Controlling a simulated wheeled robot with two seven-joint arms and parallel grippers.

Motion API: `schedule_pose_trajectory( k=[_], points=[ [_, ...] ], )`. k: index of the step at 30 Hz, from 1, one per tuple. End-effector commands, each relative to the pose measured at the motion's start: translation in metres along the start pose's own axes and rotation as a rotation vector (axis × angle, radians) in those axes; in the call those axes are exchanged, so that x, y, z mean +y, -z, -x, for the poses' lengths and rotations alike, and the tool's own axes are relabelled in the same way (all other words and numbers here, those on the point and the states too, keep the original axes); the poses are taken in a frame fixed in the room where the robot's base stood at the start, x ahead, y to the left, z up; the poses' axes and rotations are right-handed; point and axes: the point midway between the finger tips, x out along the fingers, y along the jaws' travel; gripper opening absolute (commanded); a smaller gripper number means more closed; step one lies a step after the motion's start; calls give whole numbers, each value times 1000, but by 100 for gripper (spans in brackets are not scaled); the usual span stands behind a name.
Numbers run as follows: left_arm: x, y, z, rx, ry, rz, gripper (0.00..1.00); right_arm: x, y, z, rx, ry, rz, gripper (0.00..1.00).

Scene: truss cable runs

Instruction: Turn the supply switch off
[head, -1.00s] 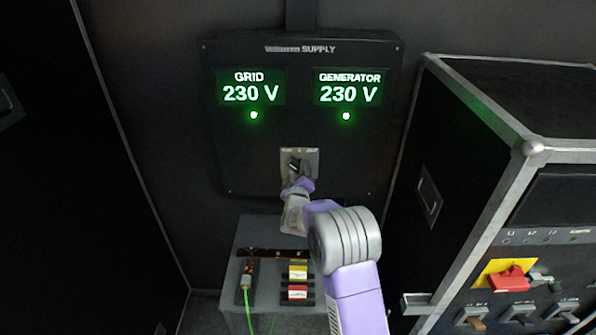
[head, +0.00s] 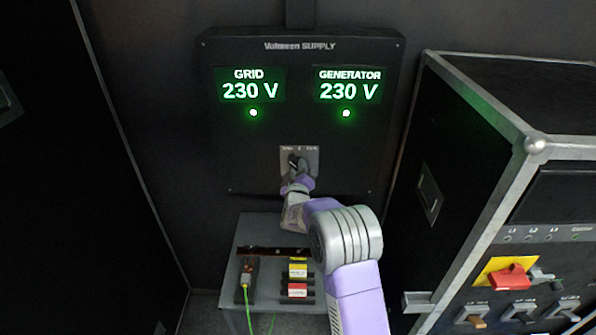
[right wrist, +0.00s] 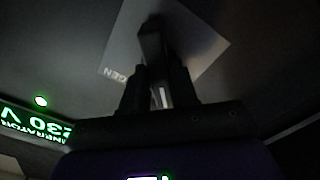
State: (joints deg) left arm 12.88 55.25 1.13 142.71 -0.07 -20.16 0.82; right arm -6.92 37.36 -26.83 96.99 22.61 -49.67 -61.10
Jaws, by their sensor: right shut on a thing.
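The black supply panel (head: 233,150) hangs on the back wall, with lit green GRID and GENERATOR screens that each read 230 V. The supply switch (head: 293,158) is a dark handle on a small grey plate (head: 313,157) low on the panel. My right gripper (head: 299,171) is at the plate and hides part of the handle. In the right wrist view its fingers (right wrist: 160,92) are shut on the dark switch handle (right wrist: 153,38), in front of the grey plate. The handle's exact setting is hard to read. My left gripper is not in view.
Below the panel a grey box (head: 245,235) holds a green cable's plug (head: 246,277) and yellow and red labelled blocks (head: 298,280). A black flight case (head: 480,100) with a red switch (head: 510,278) stands close on the right. A dark surface fills the left.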

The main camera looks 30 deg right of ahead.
Motion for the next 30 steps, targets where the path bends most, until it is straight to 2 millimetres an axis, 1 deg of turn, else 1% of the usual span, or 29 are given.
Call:
schedule_pose_trajectory(
  k=[1,5,18,24,30],
  points=[
    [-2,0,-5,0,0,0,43,-1,-1,0,1,-2,-23,0],
    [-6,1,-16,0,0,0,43,-1,-2,0,2,-2,-102,0],
    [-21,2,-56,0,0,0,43,0,-3,0,1,-2,-468,0],
    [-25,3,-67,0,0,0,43,2,-2,0,2,-1,-603,0],
    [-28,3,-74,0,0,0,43,3,-2,0,1,-1,-691,0]
  ],
)
